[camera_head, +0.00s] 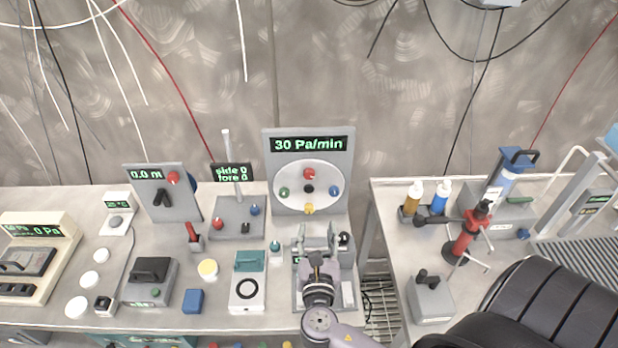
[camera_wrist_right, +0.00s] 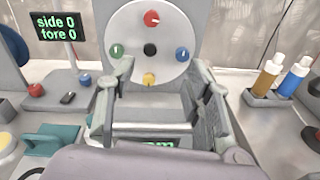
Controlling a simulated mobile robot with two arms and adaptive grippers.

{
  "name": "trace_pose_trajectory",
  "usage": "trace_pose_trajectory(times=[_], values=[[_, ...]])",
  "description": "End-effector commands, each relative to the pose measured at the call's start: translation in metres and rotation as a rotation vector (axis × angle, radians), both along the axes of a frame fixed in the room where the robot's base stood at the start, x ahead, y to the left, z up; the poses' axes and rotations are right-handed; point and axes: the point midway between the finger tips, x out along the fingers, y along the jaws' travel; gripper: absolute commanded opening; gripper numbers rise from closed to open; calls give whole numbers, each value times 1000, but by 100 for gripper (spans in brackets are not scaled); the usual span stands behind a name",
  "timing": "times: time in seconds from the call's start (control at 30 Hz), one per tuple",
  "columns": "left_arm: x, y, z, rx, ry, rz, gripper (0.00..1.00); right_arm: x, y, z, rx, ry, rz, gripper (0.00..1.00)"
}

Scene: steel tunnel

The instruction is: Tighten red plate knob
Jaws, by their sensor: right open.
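The red plate knob (camera_head: 309,174) sits at the top of a round white plate (camera_head: 290,181) on an upright grey panel whose display reads 30 Pa/min. Green (camera_head: 284,192), blue (camera_head: 334,190) and yellow (camera_head: 309,208) knobs and a black centre (camera_head: 308,189) share the plate. In the right wrist view the red knob (camera_wrist_right: 151,18) is near the top edge, with a pale mark. My right gripper (camera_head: 317,238) is in front of and below the plate, fingers spread and empty. It also shows in the right wrist view (camera_wrist_right: 160,75), below the red knob and apart from it.
A small display device (camera_wrist_right: 158,143) lies partly hidden under my right gripper. A side/fore display (camera_head: 230,172) with a lever box stands left of the panel. A teal-handled box (camera_head: 247,290) is close left. Bottles (camera_head: 413,197) and a red stand (camera_head: 465,240) occupy the right bench.

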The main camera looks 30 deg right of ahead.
Motion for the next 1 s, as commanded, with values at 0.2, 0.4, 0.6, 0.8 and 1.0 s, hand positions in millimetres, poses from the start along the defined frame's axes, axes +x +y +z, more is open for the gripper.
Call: trace_pose_trajectory(times=[0.2,0.4,0.6,0.8,1.0], values=[[-1,1,3,1,1,0,46,13,6,12,-175,25,48,46],[-1,2,13,2,2,0,46,40,-10,14,-173,24,46,46],[0,2,24,3,1,0,46,78,-34,15,-171,23,45,46],[0,2,33,3,0,-1,46,114,-57,14,-169,24,44,46],[0,2,37,3,0,-1,46,142,-74,12,-168,23,44,46]])
